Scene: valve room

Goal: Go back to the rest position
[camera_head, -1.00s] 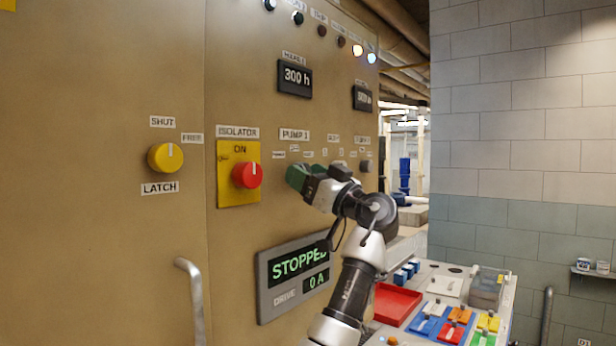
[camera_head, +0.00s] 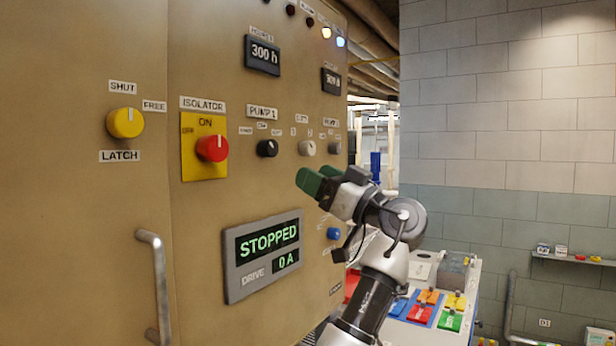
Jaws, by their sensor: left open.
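My left gripper (camera_head: 310,182), with green fingertips, is open and empty in front of the control panel (camera_head: 200,240). It is below the row of small knobs and apart from them. The black pump knob (camera_head: 267,148), a white knob (camera_head: 307,148) and a grey knob (camera_head: 335,147) show above it. The red isolator knob (camera_head: 212,148) points at ON on its yellow plate. The yellow latch knob (camera_head: 125,123) is at the left. The drive display (camera_head: 266,243) reads STOPPED and 0 A. My right gripper is not in view.
A panel handle (camera_head: 158,285) sticks out at the lower left. A bench with coloured blocks (camera_head: 437,309) stands behind my arm at the lower right. A small shelf (camera_head: 572,258) is on the tiled wall. A blue knob (camera_head: 333,233) is below my gripper.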

